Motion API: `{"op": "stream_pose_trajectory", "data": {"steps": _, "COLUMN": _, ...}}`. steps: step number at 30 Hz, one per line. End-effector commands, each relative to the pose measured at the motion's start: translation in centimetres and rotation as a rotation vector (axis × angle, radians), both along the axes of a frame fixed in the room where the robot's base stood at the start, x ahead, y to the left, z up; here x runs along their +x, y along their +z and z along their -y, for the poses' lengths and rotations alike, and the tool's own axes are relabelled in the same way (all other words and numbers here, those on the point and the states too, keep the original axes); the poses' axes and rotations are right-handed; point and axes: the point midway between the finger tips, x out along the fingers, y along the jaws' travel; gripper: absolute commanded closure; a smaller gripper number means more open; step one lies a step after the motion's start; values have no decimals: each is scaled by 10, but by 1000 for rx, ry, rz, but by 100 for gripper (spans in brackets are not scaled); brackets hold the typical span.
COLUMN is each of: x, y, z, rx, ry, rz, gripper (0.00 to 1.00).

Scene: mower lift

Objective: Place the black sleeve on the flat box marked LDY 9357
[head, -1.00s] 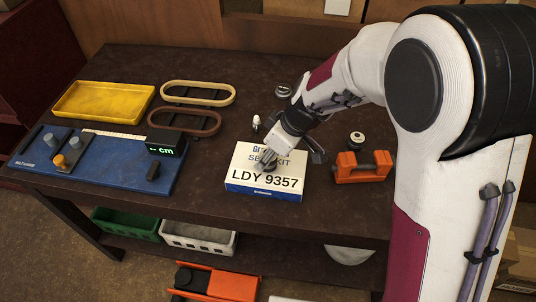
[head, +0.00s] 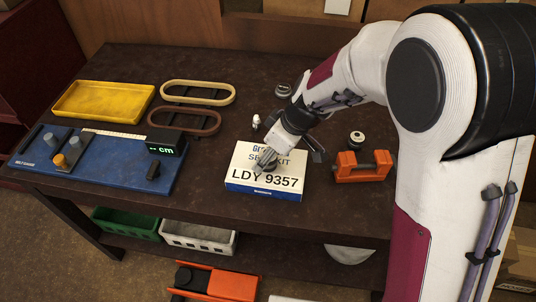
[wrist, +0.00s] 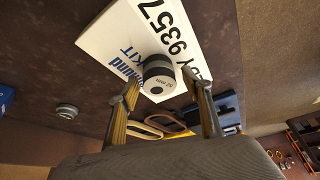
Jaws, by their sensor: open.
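The flat box marked LDY 9357 (head: 240,187) lies on the bench near its front edge, white on top with blue sides. The black sleeve (wrist: 158,70), with a grey band bearing small print, stands on the box's top in the wrist view, beside the printed number. In the head view the sleeve is mostly hidden behind my fingers. My gripper (head: 265,163) is over the box. Its two fingers (wrist: 161,80) are open on either side of the sleeve, with a visible gap at the left one.
An orange clamp-like fixture (head: 348,174) stands right of the box. A small white bottle (head: 256,122) and round metal pieces (head: 357,138) are nearby. Left are a blue measuring board (head: 120,178) with a display, a yellow tray (head: 72,99) and two belt loops (head: 185,122).

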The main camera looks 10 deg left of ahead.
Motion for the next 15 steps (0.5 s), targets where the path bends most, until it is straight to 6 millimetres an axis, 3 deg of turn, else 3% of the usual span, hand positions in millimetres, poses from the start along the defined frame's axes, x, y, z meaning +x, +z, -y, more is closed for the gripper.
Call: {"op": "stream_pose_trajectory", "data": {"steps": 15, "x": -7, "y": 50, "z": 19, "rx": 2, "ry": -3, "rz": 3, "gripper": 51}}
